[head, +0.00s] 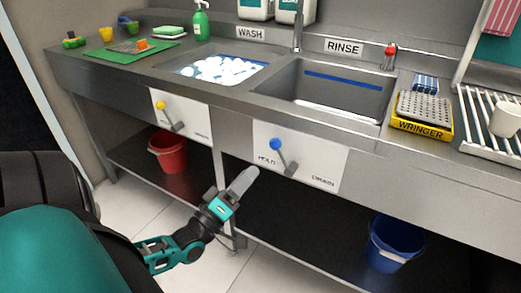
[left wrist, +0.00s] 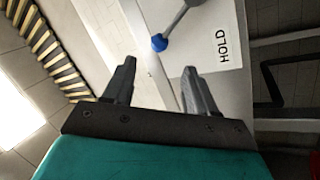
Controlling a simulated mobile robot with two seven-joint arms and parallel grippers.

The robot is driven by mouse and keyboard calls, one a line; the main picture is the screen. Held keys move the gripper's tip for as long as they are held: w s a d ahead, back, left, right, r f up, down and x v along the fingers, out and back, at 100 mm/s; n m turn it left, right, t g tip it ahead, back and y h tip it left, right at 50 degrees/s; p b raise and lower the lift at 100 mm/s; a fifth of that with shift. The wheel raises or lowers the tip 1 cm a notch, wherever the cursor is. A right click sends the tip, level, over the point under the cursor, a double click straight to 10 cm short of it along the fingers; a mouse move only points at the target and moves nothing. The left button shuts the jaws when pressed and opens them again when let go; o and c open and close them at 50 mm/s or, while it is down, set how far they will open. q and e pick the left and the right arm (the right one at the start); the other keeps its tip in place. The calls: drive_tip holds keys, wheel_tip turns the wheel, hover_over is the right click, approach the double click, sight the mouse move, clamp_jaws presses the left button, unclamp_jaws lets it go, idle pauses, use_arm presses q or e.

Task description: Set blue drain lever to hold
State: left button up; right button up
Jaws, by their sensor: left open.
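The blue drain lever (head: 275,145) is on the white plate under the rinse sink, marked HOLD at left and DRAIN at right. Its blue knob stands up and to the left of its grey pivot, leaning to the HOLD side. My left gripper (head: 244,180) is below and left of the lever, near the plate's lower left edge, and looks apart from it. In the left wrist view, my left gripper (left wrist: 160,67) is open and empty, with the blue knob (left wrist: 159,42) just beyond the gap between the fingertips. My right gripper is out of view.
A yellow-knobbed lever (head: 163,105) is on another plate (head: 190,122) at left. A red bucket (head: 168,152) and a blue bucket (head: 393,245) stand on the lower shelf. The rinse sink (head: 335,92) looks empty. A metal leg stands near my gripper.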

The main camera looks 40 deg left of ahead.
use_arm(q)
drive_tip(key=shift+v, duration=1.7)
